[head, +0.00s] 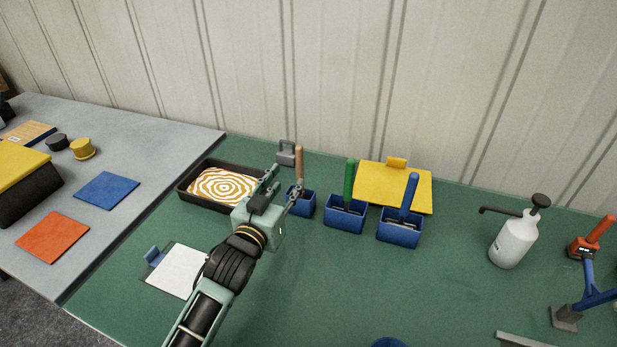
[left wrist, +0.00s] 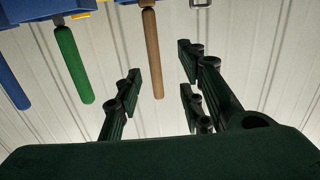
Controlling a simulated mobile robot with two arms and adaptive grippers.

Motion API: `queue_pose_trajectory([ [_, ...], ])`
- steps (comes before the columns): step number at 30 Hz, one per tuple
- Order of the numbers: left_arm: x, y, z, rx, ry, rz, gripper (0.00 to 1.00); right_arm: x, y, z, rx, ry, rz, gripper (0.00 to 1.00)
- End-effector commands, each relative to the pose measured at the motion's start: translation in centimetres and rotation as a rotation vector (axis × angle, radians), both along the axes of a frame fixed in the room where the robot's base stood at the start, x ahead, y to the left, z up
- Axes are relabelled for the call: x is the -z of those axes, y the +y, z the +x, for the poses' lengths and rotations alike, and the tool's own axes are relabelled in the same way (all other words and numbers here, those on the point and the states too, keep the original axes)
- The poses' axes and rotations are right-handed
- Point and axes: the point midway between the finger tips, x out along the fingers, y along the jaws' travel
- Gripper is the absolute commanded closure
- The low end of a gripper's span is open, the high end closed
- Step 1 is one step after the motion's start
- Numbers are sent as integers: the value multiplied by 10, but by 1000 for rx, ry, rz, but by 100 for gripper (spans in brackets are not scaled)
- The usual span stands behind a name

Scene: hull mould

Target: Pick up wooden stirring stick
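The wooden stirring stick (head: 299,164) stands upright in the leftmost small blue holder (head: 307,204) on the green table. Its brown handle (left wrist: 152,52) shows between my finger lines in the left wrist view, where the picture is upside down. My left gripper (head: 283,184) is open, just left of and in front of the stick, with its fingers pointing toward it. In the left wrist view the fingers (left wrist: 160,80) are apart and do not appear to touch the stick. The stick's lower end is hidden in the holder. My right gripper is not in view.
Blue holders with a green-handled tool (head: 349,180) and a blue-handled tool (head: 409,193) stand to the right. A black tray (head: 183,197) with a ringed pattern lies left. A yellow sheet (head: 420,185) lies behind. A white pump bottle (head: 513,242) stands right.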

Motion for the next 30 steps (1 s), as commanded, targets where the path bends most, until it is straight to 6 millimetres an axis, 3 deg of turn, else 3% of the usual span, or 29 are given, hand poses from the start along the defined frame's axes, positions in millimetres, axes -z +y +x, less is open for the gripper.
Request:
queue_pose_trajectory([
  [5, -10, -12, 18, 17, -41, -10, 64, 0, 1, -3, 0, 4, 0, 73],
  [14, -7, -21, 39, 16, -38, -11, 64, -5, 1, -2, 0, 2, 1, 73],
  [22, -2, -35, 68, 15, -37, -9, 64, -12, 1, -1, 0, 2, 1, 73],
  [30, -1, -39, 77, 16, -37, -10, 64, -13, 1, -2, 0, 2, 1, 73],
])
